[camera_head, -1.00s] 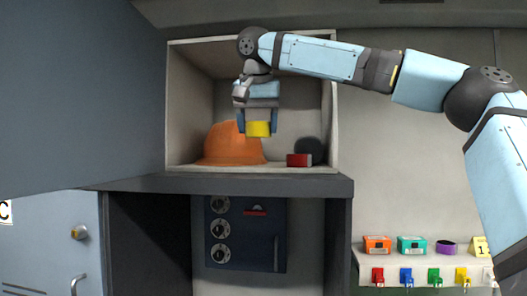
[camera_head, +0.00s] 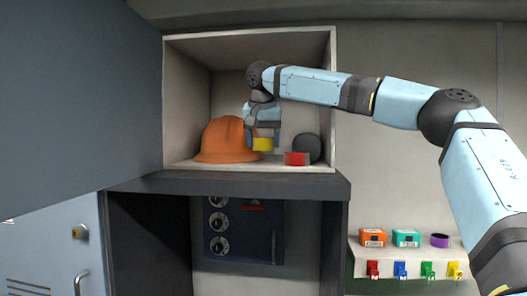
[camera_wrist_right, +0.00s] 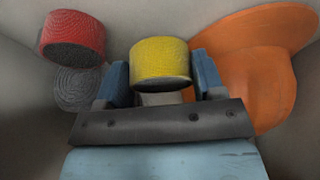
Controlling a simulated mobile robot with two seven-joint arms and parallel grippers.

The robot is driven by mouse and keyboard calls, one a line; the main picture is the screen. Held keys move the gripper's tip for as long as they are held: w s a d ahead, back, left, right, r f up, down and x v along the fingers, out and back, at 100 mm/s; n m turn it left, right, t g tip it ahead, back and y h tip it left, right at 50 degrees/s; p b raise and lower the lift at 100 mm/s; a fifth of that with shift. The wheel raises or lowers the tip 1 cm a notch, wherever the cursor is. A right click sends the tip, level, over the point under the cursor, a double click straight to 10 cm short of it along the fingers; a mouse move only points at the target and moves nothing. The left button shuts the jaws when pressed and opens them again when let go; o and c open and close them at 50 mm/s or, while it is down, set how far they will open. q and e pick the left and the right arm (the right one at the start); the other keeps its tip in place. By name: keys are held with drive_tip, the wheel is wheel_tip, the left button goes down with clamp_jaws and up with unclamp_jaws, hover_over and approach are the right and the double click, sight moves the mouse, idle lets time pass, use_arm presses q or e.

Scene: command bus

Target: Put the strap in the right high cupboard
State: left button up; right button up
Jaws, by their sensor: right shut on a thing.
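The strap appears to be the yellow roll (camera_head: 263,145), held by my right gripper (camera_head: 263,138). In the right wrist view the yellow roll (camera_wrist_right: 160,62) sits between the two blue fingers of the right gripper (camera_wrist_right: 160,80), which is shut on it. The open high cupboard (camera_head: 333,100) is around the gripper, and the roll is a little above the cupboard floor, between an orange helmet (camera_head: 225,140) and a red roll (camera_head: 297,159). Whether the roll touches the floor cannot be told. My left gripper is not in view.
A dark round roll (camera_head: 307,148) stands behind the red one. The open cupboard door (camera_head: 80,95) fills the left. Below are a dark shelf edge (camera_head: 230,186) and a panel with dials (camera_head: 243,230). A right-hand ledge holds orange (camera_head: 373,237) and teal (camera_head: 406,237) boxes and a purple roll (camera_head: 440,240).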

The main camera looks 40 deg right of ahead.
wheel_tip(320, 180, down, 2)
drive_tip(key=shift+a+f+p, duration=0.1)
drive_tip(key=shift+f+p, duration=0.15)
drive_tip(key=shift+p, duration=0.1)
drive_tip(key=shift+w+d+f+p, duration=0.15)
drive_tip(key=shift+d+f+p, duration=0.15)
drive_tip(key=shift+p, duration=0.1)
drive_tip(key=shift+f, duration=0.2)
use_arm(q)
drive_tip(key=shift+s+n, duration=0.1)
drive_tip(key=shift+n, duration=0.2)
use_arm(e)
drive_tip(key=shift+f, duration=0.1)
drive_tip(key=o, duration=0.7)
drive_tip(key=shift+a, duration=0.1)
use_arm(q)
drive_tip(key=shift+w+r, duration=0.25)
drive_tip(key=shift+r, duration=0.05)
